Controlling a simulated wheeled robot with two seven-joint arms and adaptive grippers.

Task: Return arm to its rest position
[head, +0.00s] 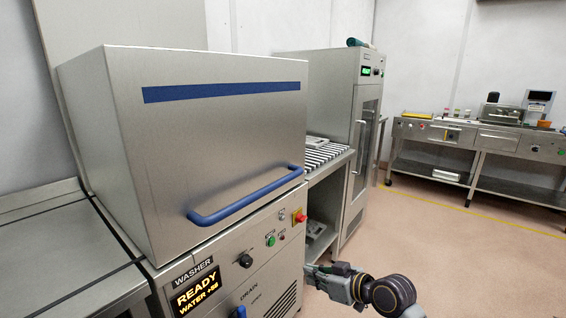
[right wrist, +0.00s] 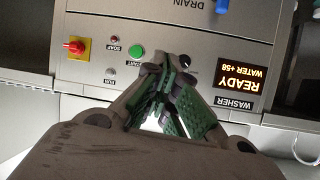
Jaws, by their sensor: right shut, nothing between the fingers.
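My right gripper (head: 312,273) is in the lower middle of the head view, in front of the washer's right end. In the right wrist view its fingers (right wrist: 160,98) are closed together and empty, with green pads showing. The washer (head: 215,150) is a steel box with a blue stripe and a blue handle (head: 245,199); its hood is down. The green start button (right wrist: 136,53) and red knob on a yellow plate (right wrist: 75,47) lie beyond the fingertips in the right wrist view. My left gripper is out of view.
A steel counter (head: 60,240) adjoins the washer on the left. A roller shelf (head: 325,155) and a tall cabinet (head: 362,150) stand to the right. A bench (head: 480,138) with equipment is at the far right. The floor (head: 450,250) between is clear.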

